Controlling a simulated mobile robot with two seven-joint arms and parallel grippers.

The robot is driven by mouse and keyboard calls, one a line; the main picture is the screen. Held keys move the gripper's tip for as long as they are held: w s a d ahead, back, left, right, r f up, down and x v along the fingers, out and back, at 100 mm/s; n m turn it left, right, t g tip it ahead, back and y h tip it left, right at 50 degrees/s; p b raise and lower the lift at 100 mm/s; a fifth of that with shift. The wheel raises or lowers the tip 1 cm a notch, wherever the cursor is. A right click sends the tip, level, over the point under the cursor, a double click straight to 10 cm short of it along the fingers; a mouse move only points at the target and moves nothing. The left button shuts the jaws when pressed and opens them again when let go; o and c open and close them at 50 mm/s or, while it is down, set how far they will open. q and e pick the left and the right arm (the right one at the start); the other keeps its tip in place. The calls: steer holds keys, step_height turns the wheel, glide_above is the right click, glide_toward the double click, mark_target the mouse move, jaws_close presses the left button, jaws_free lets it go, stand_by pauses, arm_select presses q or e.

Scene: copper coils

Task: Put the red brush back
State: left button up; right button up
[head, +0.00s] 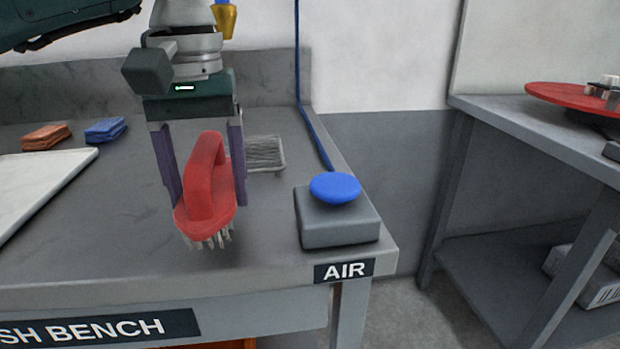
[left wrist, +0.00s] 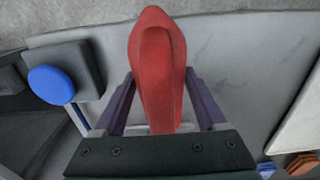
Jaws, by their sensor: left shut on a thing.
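The red brush (head: 207,188) has a loop handle and pale bristles pointing down. My left gripper (head: 206,195) is shut on the brush, with one purple finger on each side of it. The brush appears held a little above the grey bench top (head: 120,235). In the left wrist view the brush (left wrist: 157,75) sits between the fingers of the left gripper (left wrist: 155,100). A grey wire-like rack or mat (head: 264,153) lies behind the brush, partly hidden by the gripper. My right gripper is not in view.
A blue button (head: 335,187) on a grey box (head: 338,222) stands right of the brush, by the AIR label (head: 344,271). A white board (head: 40,180), an orange sponge (head: 45,137) and a blue sponge (head: 105,130) lie to the left. A second table (head: 520,120) stands right.

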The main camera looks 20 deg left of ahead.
arm_select(q)
step_height(320, 180, down, 2)
steer(key=shift+f, duration=0.2)
steer(key=shift+f+b, duration=0.2)
steer(key=shift+b, duration=0.15)
steer(key=o, duration=1.2)
steer(key=shift+o, duration=0.2)
steer(key=shift+r, duration=0.15)
steer(key=shift+r+p, duration=0.3)
steer(key=shift+p, duration=0.05)
step_height(320, 180, up, 12)
steer(key=shift+f+p, duration=0.2)
steer(key=shift+p, duration=0.35)
